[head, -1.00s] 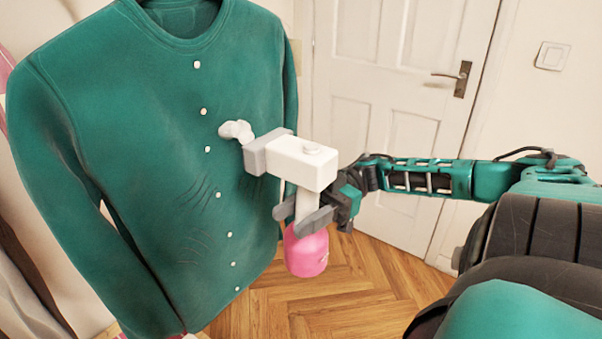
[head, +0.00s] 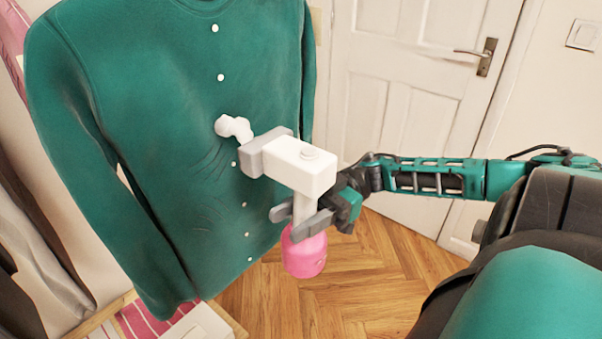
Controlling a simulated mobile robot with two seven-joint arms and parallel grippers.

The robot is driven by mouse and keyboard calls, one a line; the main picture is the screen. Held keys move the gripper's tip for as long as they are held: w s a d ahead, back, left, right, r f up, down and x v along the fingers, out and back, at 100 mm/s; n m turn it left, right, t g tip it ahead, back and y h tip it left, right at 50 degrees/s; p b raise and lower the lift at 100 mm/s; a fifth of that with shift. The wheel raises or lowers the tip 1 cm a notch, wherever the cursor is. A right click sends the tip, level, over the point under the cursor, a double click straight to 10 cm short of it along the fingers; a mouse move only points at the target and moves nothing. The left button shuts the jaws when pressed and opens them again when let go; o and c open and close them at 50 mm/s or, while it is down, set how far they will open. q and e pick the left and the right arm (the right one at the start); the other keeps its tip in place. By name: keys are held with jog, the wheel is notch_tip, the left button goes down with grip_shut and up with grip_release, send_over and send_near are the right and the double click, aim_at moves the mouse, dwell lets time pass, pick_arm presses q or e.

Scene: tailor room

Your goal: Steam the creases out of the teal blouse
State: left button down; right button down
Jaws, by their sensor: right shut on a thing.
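The teal blouse (head: 150,110) hangs upright at the left of the head view, with a row of white buttons down its front. Fine creases (head: 208,172) show on its lower front, left of the buttons. My right gripper (head: 297,220) is shut on the handle of the steamer (head: 300,165), which has a white body, a grey head and a pink tank (head: 304,252). A white puff of steam (head: 232,127) lies between the grey head and the blouse front. I cannot tell whether the head touches the cloth. My left gripper is not in view.
A white door (head: 400,100) with a dark handle is behind my right arm. Other garments (head: 60,230) hang at the far left. A pink striped item (head: 140,322) lies below the blouse. The wooden floor (head: 375,275) looks clear.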

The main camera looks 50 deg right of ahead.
jog(key=a+f, duration=0.1)
jog(key=a, duration=0.1)
jog(key=a+f+b, duration=0.1)
jog(key=a+f, duration=0.1)
jog(key=shift+s, duration=0.1)
dwell(0.5)
dwell(0.6)
dwell(1.3)
dwell(1.1)
